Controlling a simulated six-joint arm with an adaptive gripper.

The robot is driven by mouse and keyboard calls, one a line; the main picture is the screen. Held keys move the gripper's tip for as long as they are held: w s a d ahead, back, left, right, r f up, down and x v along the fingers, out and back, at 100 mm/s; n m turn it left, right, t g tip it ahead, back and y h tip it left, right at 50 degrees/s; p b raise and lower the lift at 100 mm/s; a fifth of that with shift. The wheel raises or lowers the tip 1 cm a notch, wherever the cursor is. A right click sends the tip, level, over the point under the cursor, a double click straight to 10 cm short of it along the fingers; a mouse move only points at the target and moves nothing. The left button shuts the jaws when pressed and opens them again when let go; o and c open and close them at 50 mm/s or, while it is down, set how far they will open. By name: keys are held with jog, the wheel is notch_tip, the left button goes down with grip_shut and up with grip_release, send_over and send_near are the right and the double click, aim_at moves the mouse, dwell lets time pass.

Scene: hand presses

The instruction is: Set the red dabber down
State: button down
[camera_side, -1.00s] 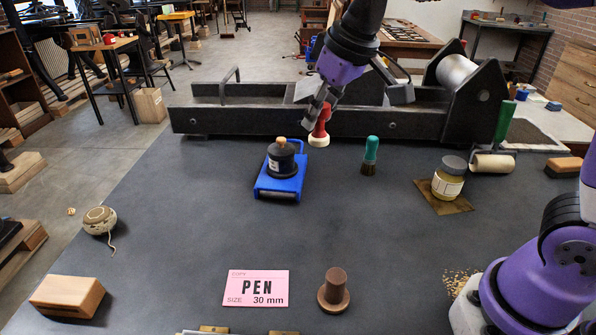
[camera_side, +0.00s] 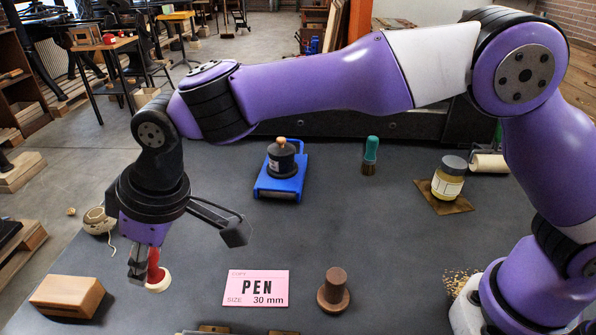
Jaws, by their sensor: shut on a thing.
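The red dabber (camera_side: 154,272) has a red handle and a pale round foot. It is upright at the left front of the dark table, between the wooden block and the pink card. My gripper (camera_side: 150,262) points down at it, with one finger against the left of the red handle. The other finger is partly hidden by the arm or the handle. The dabber's foot is at or just above the table top; I cannot tell whether it touches.
A brown dabber (camera_side: 333,291) stands beyond the card. A twine ball (camera_side: 97,219) is behind. Farther back are a blue stand with a black jar (camera_side: 280,178) and a yellow jar (camera_side: 448,180).

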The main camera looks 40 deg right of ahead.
jog(key=shift+w+d+f, duration=0.4)
jog(key=shift+w+f, duration=0.6)
jog(key=shift+f, duration=0.3)
jog(key=shift+w+d+f, duration=0.4)
jog(key=shift+w+f, duration=0.55)
jog(key=shift+f, duration=0.3)
jog(key=shift+w+d+f, duration=0.4)
jog(key=shift+w+f, duration=0.6)
jog(key=shift+f, duration=0.3)
jog(key=shift+f, duration=0.1)
jog(key=c, duration=0.6)
grip_release()
jog(key=shift+f, duration=0.1)
jog(key=shift+o, duration=0.2)
